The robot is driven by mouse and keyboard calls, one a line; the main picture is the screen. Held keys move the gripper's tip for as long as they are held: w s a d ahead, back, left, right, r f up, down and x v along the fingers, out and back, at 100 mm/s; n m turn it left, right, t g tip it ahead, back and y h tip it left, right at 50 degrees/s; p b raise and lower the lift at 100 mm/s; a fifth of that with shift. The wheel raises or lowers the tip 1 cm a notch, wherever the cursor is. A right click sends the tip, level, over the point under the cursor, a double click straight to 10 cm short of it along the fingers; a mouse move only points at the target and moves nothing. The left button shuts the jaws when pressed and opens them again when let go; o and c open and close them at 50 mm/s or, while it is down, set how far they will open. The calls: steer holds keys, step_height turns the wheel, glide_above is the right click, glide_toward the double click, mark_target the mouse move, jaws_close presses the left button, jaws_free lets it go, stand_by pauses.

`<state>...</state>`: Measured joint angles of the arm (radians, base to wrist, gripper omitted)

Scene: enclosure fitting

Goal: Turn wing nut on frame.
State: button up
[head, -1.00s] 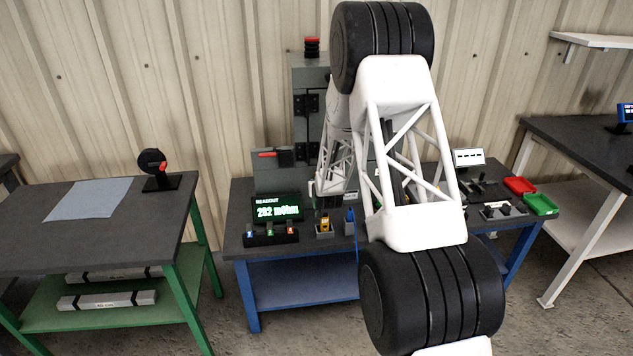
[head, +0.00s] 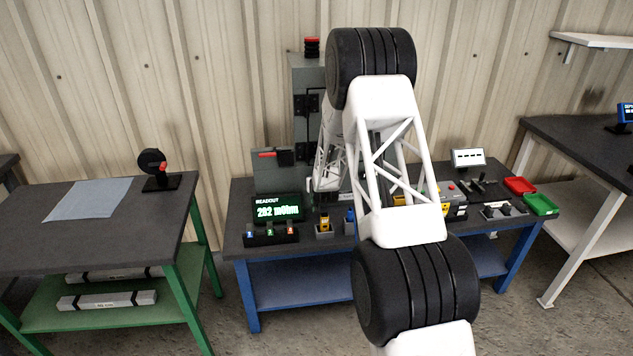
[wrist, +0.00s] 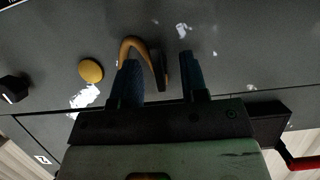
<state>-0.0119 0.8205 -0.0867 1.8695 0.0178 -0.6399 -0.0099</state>
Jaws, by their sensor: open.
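In the wrist view, my gripper (wrist: 159,62) is open, with two dark blue fingers over a grey panel (wrist: 235,50). A curved bronze-coloured piece (wrist: 136,43) lies at the left finger, partly hidden by it; its dark end shows between the fingers. I cannot tell whether it is the wing nut, or whether a finger touches it. A round yellow-brown disc (wrist: 90,70) sits on the panel to the left, apart from the fingers. In the head view, a tall grey enclosure (head: 305,78) stands at the back of the blue bench; my arm hides my gripper and much of the bench.
The readout (head: 277,208) shows 282. Small coloured items stand along the bench (head: 240,205) front, and a red tray (head: 519,186) and green tray (head: 541,204) lie at its right. A red handle (wrist: 303,162) shows at the wrist view's lower right.

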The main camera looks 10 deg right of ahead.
steer(key=shift+w, duration=0.1)
jaws_close()
steer(key=shift+m, duration=0.3)
stand_by(0.4)
steer(key=m+y, duration=0.2)
steer(key=shift+d+m, duration=0.15)
steer(key=shift+m, duration=0.25)
steer(key=m+t+y, duration=0.1)
steer(key=m, duration=0.3)
steer(key=m+t+y, duration=0.1)
steer(key=m+y, duration=0.1)
steer(key=m, duration=0.2)
steer(key=f+m+t+y, duration=0.1)
steer(key=m+y, duration=0.1)
steer(key=m, duration=0.1)
steer(key=shift+d+m+t, duration=0.25)
steer(key=shift+m+t, duration=0.15)
stand_by(0.4)
